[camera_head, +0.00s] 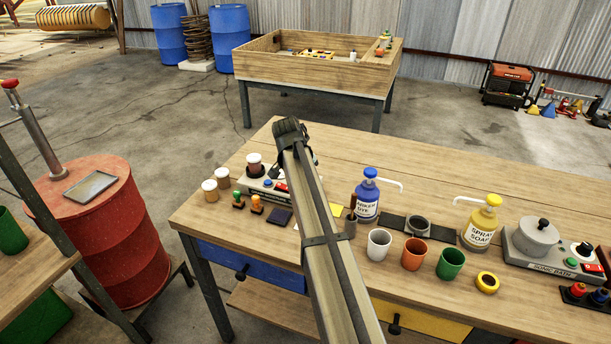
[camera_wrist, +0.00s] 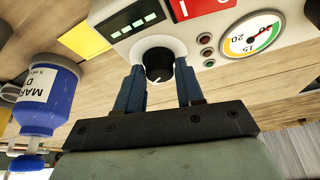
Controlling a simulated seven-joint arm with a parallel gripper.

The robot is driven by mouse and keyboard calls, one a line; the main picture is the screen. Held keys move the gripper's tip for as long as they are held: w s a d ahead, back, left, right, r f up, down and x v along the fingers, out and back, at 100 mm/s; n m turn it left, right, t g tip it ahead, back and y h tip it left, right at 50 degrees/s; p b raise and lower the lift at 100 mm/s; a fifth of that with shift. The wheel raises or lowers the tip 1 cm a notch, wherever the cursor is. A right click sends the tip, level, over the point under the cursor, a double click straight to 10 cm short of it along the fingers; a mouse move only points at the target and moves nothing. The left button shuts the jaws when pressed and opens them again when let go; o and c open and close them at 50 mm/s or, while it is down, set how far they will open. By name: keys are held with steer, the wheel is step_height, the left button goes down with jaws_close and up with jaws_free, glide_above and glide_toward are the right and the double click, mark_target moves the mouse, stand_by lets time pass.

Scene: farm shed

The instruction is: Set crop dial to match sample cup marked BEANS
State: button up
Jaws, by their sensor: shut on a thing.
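In the wrist view my gripper (camera_wrist: 160,78) has its two blue fingers on either side of a black dial knob (camera_wrist: 159,62), shut on it. A small pale mark shows on the knob's lower edge. The knob sits on a light panel (camera_wrist: 185,38) with a green display, a red switch and a gauge (camera_wrist: 249,37). In the head view the grey device (camera_head: 252,187) stands at the table's left, with my arm hiding much of it and my fingers. Two small cups (camera_head: 211,190) (camera_head: 222,177) stand left. No BEANS label is readable.
Green and orange stamps (camera_head: 257,204) and a dark pad (camera_head: 279,216) lie in front of the device. A blue pump bottle (camera_head: 367,205), white cup (camera_head: 378,244), orange cup (camera_head: 414,253) and green cup (camera_head: 450,263) stand to the right. The table's back is clear.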

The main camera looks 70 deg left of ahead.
stand_by(0.4)
steer(key=o, duration=1)
steer(key=shift+r, duration=0.1)
steer(key=v, duration=1.3)
steer(key=shift+s+r, duration=0.2)
steer(key=shift+r, duration=0.05)
steer(key=shift+w+d, duration=0.1)
